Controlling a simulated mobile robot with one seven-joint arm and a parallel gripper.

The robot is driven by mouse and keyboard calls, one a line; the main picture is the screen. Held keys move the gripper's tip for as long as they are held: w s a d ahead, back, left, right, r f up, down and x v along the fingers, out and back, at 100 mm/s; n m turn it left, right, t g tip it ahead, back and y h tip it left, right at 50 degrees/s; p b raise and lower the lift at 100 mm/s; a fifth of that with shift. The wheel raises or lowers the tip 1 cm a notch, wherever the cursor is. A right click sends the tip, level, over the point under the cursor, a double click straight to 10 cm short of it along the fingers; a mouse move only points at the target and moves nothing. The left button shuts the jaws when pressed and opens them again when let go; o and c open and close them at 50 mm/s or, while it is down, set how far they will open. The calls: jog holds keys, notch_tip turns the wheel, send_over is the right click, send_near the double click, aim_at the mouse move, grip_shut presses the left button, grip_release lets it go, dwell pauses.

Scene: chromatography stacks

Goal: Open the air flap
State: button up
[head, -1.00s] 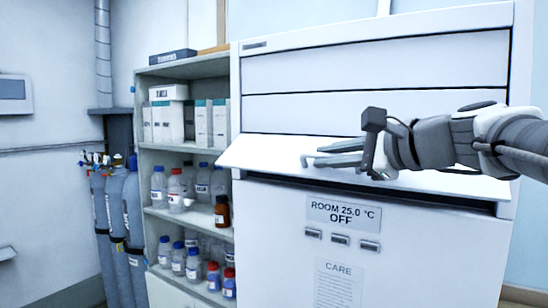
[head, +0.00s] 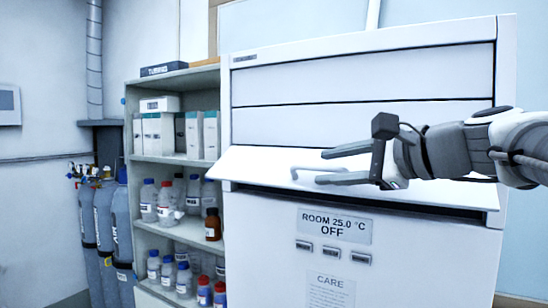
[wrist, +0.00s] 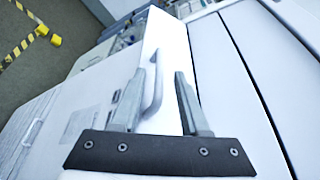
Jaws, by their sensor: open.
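The air flap (head: 255,165) is a white panel across the front of a white cabinet. It leans outward, with a dark gap under its lower edge. Its pale bar handle (head: 296,172) stands out from its face, partly hidden by my fingers. My gripper (head: 319,168) is open in front of the flap, coming from the right. In the wrist view, the handle (wrist: 156,85) lies between the two spread fingers of my gripper (wrist: 160,74), with space on both sides. I cannot tell whether a finger touches the flap.
Below the flap, the cabinet has a "ROOM 25.0 °C OFF" display (head: 334,226) and small buttons (head: 331,251). A shelf unit (head: 190,160) with bottles and boxes stands at the left. Gas cylinders (head: 103,215) stand farther left. Yellow-black tape (wrist: 40,30) marks the floor.

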jog(key=b+v, duration=0.1)
jog(key=v, duration=1.3)
jog(key=shift+s+d, duration=0.2)
jog(key=shift+s, duration=0.05)
jog(key=shift+r, duration=0.1)
jog(key=s+a+f+n+g+h, duration=0.2)
jog(key=f+n, duration=0.3)
jog(key=f, duration=0.6)
jog(key=s+a+f+n+g+h, duration=0.2)
jog(key=f+n, duration=0.4)
jog(key=f, duration=0.6)
jog(key=s+a+f+n+g+h, duration=0.2)
jog(key=f+n+h, duration=0.3)
jog(key=f, duration=0.7)
jog(key=shift+s+a+n+g, duration=0.4)
jog(key=shift+s+a, duration=0.3)
jog(key=shift+s, duration=0.15)
jog(key=shift+f, duration=0.1)
